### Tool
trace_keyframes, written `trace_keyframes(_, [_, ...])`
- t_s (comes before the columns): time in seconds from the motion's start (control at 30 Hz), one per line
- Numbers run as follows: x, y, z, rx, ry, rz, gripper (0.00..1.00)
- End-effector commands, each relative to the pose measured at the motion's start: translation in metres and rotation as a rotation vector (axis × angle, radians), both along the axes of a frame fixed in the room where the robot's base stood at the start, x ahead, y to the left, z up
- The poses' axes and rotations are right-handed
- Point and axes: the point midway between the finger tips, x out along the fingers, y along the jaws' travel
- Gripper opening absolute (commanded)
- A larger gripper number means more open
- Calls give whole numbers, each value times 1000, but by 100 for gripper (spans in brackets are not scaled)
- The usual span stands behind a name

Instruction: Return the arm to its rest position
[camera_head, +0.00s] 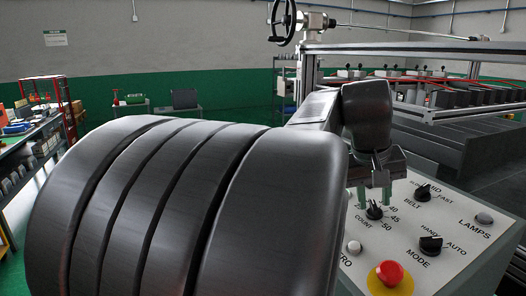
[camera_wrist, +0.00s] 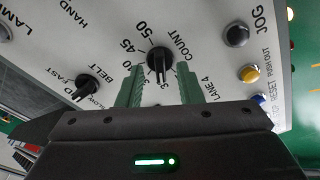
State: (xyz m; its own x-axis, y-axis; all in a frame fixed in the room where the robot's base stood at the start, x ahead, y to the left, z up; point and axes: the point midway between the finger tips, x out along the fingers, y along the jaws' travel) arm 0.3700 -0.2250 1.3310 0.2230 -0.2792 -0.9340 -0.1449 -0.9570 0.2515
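My gripper (camera_head: 376,203) is over the sloped control panel (camera_head: 455,235) in the head view, pointing down at the COUNT knob (camera_head: 374,212). In the wrist view my gripper (camera_wrist: 160,76) has its two green fingers spread apart, with nothing held between them. The black COUNT knob (camera_wrist: 160,61) shows just beyond and between the fingertips, with a gap on each side. I cannot tell how far the tips are above the panel face. My dark arm fills much of the head view and hides the area behind it.
A machine frame with a handwheel (camera_head: 284,20) rises behind. A workbench (camera_head: 30,140) stands at left.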

Motion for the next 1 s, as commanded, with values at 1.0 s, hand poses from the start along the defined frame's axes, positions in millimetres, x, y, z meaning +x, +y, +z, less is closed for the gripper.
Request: trace_keyframes(1.0, [-5,8,25,-2,-4,2,33])
